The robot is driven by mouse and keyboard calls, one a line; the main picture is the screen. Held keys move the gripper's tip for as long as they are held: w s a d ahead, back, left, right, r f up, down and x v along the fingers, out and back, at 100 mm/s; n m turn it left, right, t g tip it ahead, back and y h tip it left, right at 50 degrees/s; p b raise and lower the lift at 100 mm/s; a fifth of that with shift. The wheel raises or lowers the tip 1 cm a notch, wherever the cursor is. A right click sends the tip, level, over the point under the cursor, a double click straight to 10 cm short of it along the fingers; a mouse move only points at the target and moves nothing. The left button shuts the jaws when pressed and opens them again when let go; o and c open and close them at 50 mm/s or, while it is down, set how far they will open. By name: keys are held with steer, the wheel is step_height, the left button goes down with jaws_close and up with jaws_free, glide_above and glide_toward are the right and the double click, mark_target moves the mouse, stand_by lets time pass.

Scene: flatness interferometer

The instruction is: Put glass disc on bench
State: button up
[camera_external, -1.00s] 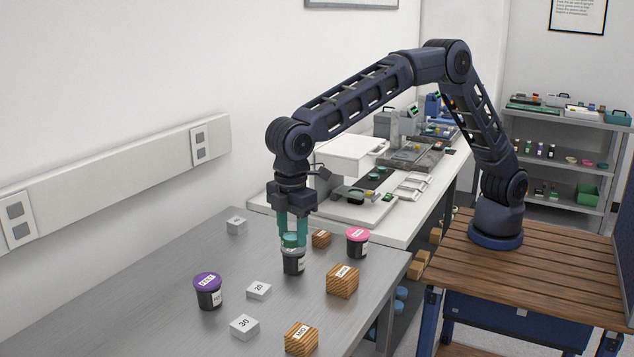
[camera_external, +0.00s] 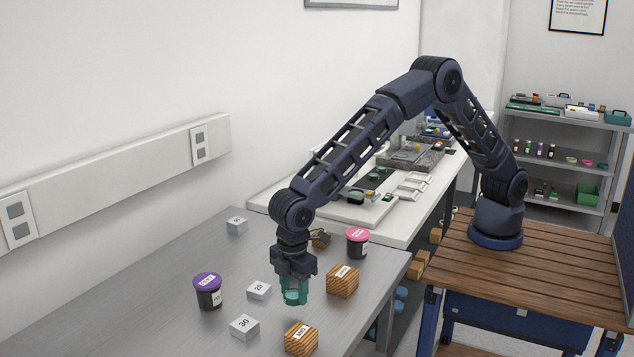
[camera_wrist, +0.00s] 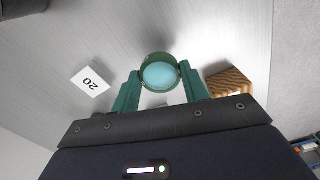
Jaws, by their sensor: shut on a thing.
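The glass disc (camera_wrist: 160,76) is pale blue-green and round, and sits between the two green fingers of my gripper (camera_wrist: 159,82) in the wrist view. My gripper (camera_external: 295,293) is shut on it, low over the bare grey bench (camera_external: 150,310) in the external view. The disc also shows there as a small pale patch (camera_external: 292,296) between the fingers. I cannot tell whether the disc touches the bench.
A white block marked 20 (camera_external: 259,290) lies left of my gripper, and a wooden block (camera_external: 342,281) right. A white 30 block (camera_external: 244,327) and a wooden MID block (camera_external: 301,339) are nearer. A purple-lidded jar (camera_external: 208,291) and pink-lidded jar (camera_external: 357,242) stand further out.

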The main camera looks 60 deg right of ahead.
mark_target(294, 294)
steer(key=shift+f, duration=1.8)
steer(key=shift+f, duration=0.1)
steer(key=o, duration=1)
steer(key=shift+f, duration=0.1)
step_height(294, 294, up, 11)
steer(key=shift+d+f, duration=0.1)
steer(key=shift+d, duration=0.05)
